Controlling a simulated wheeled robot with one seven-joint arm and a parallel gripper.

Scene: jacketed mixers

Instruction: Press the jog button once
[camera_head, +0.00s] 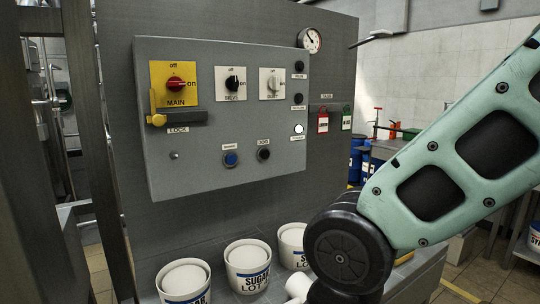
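The grey control box (215,180) is mounted on a grey cabinet wall. The jog button (264,155) is a small black button low on the panel, right of centre, under a small label that appears to read JOG. A blue button (230,159) sits just to its left under its own label. My arm comes in from the right, and its dark joint is low in front of the cabinet, apart from the panel. My gripper is out of the picture, so its state and its distance from the button are hidden.
Above are the red MAIN switch (175,84) on a yellow plate, a black switch (233,83) and a pale switch (274,84). A yellow lock lever (156,119) juts out at left. White tubs (247,266) stand below. Space directly before the buttons is clear.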

